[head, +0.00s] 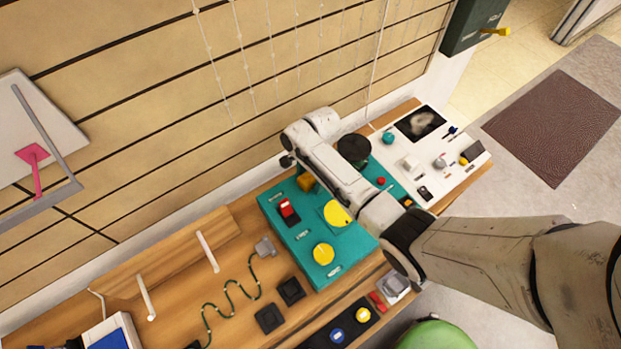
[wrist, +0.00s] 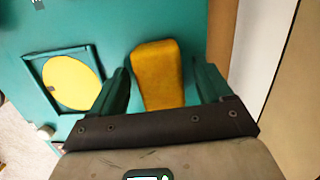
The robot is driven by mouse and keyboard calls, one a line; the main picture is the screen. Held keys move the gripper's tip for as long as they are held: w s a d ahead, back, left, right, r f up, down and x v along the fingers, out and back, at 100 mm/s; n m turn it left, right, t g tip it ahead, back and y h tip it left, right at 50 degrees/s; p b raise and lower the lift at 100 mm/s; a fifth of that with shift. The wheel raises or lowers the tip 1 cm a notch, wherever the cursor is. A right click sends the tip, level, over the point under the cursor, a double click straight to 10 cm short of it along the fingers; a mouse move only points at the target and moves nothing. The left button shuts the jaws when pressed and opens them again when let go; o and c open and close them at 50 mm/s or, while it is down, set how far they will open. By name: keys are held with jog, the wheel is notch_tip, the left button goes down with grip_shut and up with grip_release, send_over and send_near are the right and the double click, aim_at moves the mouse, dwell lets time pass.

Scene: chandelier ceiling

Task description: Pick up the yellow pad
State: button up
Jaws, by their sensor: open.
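The yellow pad (wrist: 157,72) is an orange-yellow block with rounded corners on the teal panel (wrist: 135,22). In the wrist view it lies between the two teal fingers of my gripper (wrist: 163,78). The gripper is open, with a visible gap on each side of the pad. The pad's near end meets the dark gripper bar in the picture, and I cannot tell how far above the panel the fingers are. In the head view a small part of the pad (head: 306,182) shows beside my arm, which hides the rest and the fingers.
A yellow disc (wrist: 72,82) sits in a square frame left of the gripper. A red switch (head: 288,212) and a yellow round knob (head: 323,253) are on the same teal panel. The slatted wall (head: 150,120) rises close behind the bench. A white board (head: 455,165) lies farther right.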

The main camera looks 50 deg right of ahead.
aim_at(309, 177)
jog(key=c, duration=1)
jog(key=shift+r, duration=0.2)
jog(key=shift+r, duration=0.2)
notch_tip(309, 177, up, 2)
jog(key=shift+r, duration=0.2)
jog(key=shift+s+d+r+p, duration=0.25)
jog(key=shift+s+r, duration=1.4)
jog(key=shift+s, duration=0.7)
jog(key=shift+s+d+r+p, duration=0.1)
jog(key=shift+s+r+p, duration=0.1)
jog(key=shift+s+r, duration=1.8)
jog(key=shift+s+d+r+p, duration=0.25)
jog(key=shift+s+r, duration=1.05)
jog(key=shift+s, duration=1.35)
